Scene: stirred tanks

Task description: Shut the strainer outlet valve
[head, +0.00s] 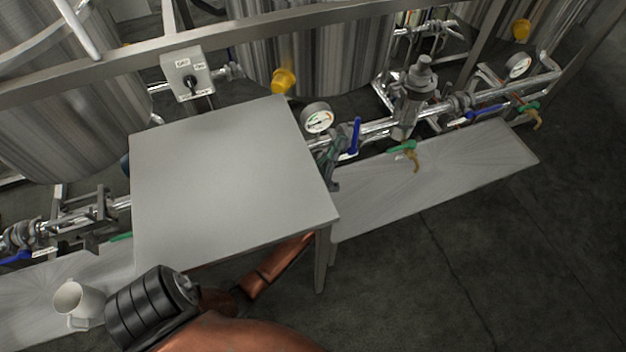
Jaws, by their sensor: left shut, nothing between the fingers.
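A pipe line runs along the right side with a metal strainer-like body (414,95). A valve with a blue lever (355,137) sits left of it beside a gauge; this lever stands across the pipe. Another blue lever (483,113) lies along the pipe to the right of that body. I cannot read labels to tell which is the strainer outlet valve. My left gripper (336,152) is shut and empty, close to the left of the nearer blue lever; I cannot tell whether they touch. My right gripper is not in view.
A grey table (225,180) hides part of my left arm. Gauges (317,118) and green-handled taps (402,147) line the pipe above a low metal shelf (440,180). The floor at right is clear.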

